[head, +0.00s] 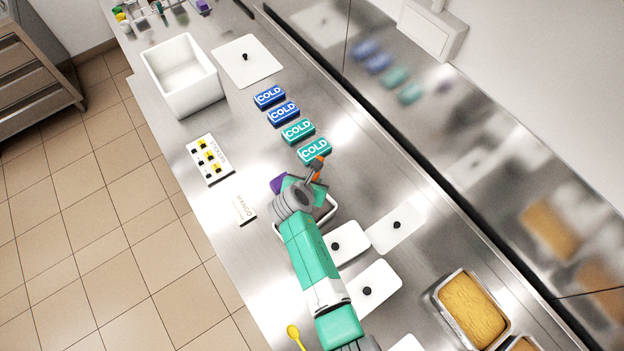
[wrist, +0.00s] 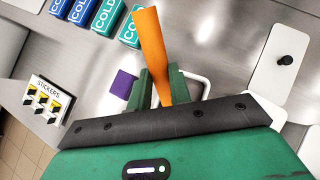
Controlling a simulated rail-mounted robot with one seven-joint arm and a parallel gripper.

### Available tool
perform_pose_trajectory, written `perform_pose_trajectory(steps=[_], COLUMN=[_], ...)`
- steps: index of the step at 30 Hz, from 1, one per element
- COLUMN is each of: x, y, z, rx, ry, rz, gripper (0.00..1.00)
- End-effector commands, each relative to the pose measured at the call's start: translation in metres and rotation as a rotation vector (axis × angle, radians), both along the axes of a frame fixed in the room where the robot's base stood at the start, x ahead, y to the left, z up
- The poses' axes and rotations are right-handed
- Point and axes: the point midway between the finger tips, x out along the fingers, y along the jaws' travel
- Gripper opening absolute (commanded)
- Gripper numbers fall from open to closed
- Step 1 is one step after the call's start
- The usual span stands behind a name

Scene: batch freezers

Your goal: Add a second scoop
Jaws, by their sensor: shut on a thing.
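My gripper (head: 308,187) is shut on an orange tool (head: 320,163), seen as a long orange handle (wrist: 150,45) between the green fingers in the wrist view. The tool's working end is hidden, so I cannot tell whether it carries anything. A white-rimmed container (head: 330,212) lies under my gripper, mostly covered by my arm; its contents are hidden. A purple object (head: 278,183) shows beside my gripper, and also in the wrist view (wrist: 123,84). A yellow spoon-like tool (head: 293,332) lies near the counter's front edge.
Blue and teal COLD packs (head: 283,111) lie in a row beyond my gripper. White knobbed lids (head: 397,231) lie to the right, near a pan of tan contents (head: 470,308). A MANGO card (head: 244,209), sticker board (head: 210,160) and white bin (head: 180,75) stand left.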

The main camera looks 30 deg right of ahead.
Motion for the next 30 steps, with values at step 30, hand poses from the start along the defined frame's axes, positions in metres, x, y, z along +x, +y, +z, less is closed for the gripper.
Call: perform_pose_trajectory(steps=[30], x=[-0.034], y=[0.037], z=[-0.027], rx=[0.039], ry=[0.040], rz=[-0.002], gripper=[0.00])
